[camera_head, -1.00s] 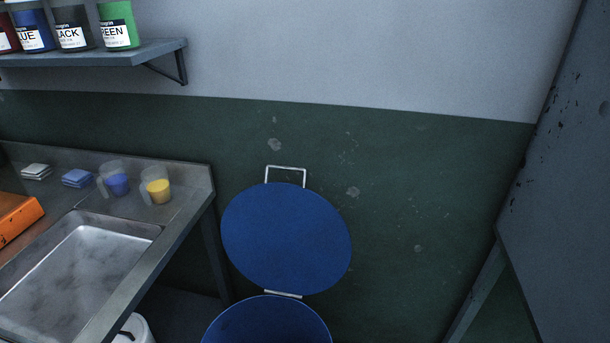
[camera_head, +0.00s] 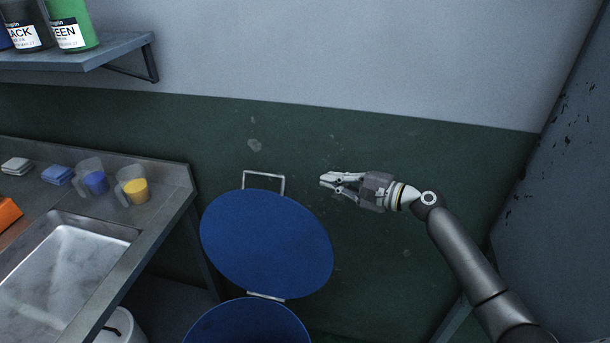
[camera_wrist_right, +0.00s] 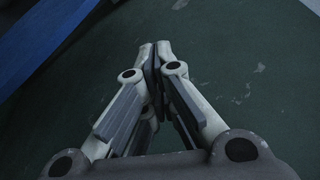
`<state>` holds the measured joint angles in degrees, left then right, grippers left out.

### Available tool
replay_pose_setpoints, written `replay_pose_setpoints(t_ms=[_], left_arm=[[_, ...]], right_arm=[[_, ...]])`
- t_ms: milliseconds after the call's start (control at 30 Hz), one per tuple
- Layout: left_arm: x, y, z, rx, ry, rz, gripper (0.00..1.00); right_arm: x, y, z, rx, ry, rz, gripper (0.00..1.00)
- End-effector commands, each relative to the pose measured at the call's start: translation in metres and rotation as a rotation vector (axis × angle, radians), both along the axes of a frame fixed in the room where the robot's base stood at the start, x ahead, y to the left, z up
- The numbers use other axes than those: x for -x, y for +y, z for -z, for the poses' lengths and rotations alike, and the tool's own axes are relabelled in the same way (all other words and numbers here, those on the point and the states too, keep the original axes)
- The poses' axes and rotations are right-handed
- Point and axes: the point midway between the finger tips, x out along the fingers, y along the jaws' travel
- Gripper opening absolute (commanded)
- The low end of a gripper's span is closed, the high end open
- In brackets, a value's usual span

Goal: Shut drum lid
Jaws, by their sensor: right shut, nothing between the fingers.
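The round blue drum lid (camera_head: 266,243) stands raised on its hinge, leaning back near the green wall. A metal wire handle (camera_head: 264,174) sticks up from its top edge. The blue drum (camera_head: 248,322) is below it at the bottom of the head view, open at the top and cut off by the frame. My right gripper (camera_head: 323,181) is shut and empty, to the right of the lid's upper edge and apart from it. In the right wrist view its fingertips (camera_wrist_right: 155,47) meet, and the blue lid edge (camera_wrist_right: 50,40) shows at the upper left. My left gripper is not in view.
A metal sink counter (camera_head: 150,215) stands left of the drum, with a blue cup (camera_head: 95,181) and a yellow cup (camera_head: 136,190) on it. A white bucket (camera_head: 122,327) is under the counter. A grey panel (camera_head: 565,190) stands at the right. The wall between lid and panel is bare.

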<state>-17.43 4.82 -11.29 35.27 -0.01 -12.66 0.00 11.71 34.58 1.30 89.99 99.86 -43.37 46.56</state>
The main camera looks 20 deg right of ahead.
Motion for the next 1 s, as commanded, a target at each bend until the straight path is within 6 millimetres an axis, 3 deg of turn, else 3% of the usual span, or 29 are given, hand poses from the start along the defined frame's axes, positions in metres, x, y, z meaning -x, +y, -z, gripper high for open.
replay_pose_setpoints(t_ms=[167, 533, 700, 1000], left_arm=[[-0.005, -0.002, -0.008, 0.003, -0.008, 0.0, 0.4], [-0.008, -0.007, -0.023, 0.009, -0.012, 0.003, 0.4], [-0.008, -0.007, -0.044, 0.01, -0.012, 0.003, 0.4], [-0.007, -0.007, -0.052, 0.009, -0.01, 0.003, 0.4]], right_arm=[[-0.017, 0.015, -0.002, -0.008, -0.003, -0.003, 0.0], [-0.078, 0.062, 0.008, -0.006, -0.001, -0.002, 0.0], [-0.058, 0.073, -0.002, -0.001, 0.001, -0.002, 0.0], [-0.045, 0.081, -0.004, -0.001, -0.001, -0.001, 0.0]])
